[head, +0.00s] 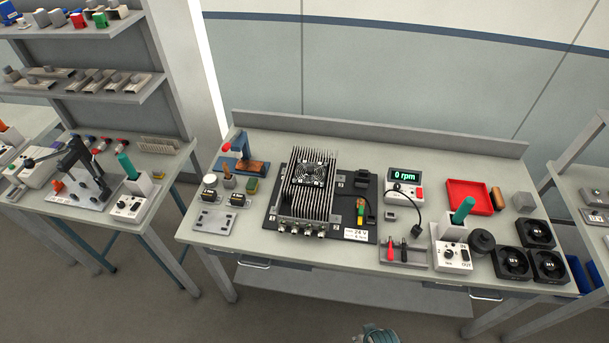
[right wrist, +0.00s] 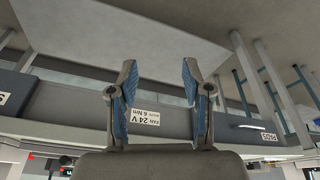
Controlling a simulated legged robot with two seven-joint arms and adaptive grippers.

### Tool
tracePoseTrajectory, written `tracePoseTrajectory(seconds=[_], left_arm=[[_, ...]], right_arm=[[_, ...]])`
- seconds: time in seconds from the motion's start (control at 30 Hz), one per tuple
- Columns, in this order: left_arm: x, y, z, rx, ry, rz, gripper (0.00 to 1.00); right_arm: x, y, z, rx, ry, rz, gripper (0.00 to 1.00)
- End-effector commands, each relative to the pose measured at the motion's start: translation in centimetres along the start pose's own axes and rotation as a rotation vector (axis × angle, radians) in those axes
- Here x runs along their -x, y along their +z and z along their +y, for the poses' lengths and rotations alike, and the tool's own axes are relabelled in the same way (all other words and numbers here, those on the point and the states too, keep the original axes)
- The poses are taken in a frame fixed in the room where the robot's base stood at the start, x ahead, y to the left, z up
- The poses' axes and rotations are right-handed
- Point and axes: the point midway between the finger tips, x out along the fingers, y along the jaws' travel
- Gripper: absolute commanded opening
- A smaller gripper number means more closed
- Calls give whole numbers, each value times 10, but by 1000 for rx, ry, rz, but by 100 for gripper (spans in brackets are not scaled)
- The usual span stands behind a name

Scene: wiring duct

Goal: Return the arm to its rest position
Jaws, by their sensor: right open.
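My right gripper (right wrist: 158,75) is open in the right wrist view, its two fingers with blue pads standing well apart. Nothing is between the fingers. Behind them is a grey surface with a white label reading 24 V (right wrist: 145,117), seen upside down. In the head view a small teal-and-grey part of my own body shows at the bottom edge, in front of the workbench (head: 300,268); its jaws cannot be made out. My left gripper is not in view.
The bench holds a finned heatsink unit with a fan (head: 310,180), a 0 rpm meter (head: 404,180), a red tray (head: 468,197), a screwdriver rack (head: 403,258) and several black fans (head: 513,262). A shelved side bench (head: 100,200) stands left. The floor before the bench is clear.

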Motion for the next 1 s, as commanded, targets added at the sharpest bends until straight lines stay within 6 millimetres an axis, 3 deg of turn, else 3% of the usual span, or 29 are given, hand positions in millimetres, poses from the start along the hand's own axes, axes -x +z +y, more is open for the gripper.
tracePoseTrajectory(seconds=[0.17, 0.27, 0.4, 0.53, 0.6, 0.73, 0.87, 1.0], left_arm=[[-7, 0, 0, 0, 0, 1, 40], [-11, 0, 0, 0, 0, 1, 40], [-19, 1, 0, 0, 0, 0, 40], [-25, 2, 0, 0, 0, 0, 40], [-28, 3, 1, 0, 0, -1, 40], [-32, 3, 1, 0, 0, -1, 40], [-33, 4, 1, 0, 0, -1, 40], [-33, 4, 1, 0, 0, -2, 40]], right_arm=[[-74, 25, -4, 5, -6, -34, 49], [-125, 51, -6, 9, -9, -58, 49], [-204, 112, -10, 17, -14, -99, 49], [-257, 182, -13, 26, -18, -134, 49], [-275, 218, -14, 30, -19, -151, 49], [-291, 269, -14, 36, -21, -172, 49], [-296, 296, -13, 39, -22, -182, 49], [-296, 303, -13, 41, -22, -183, 49]])
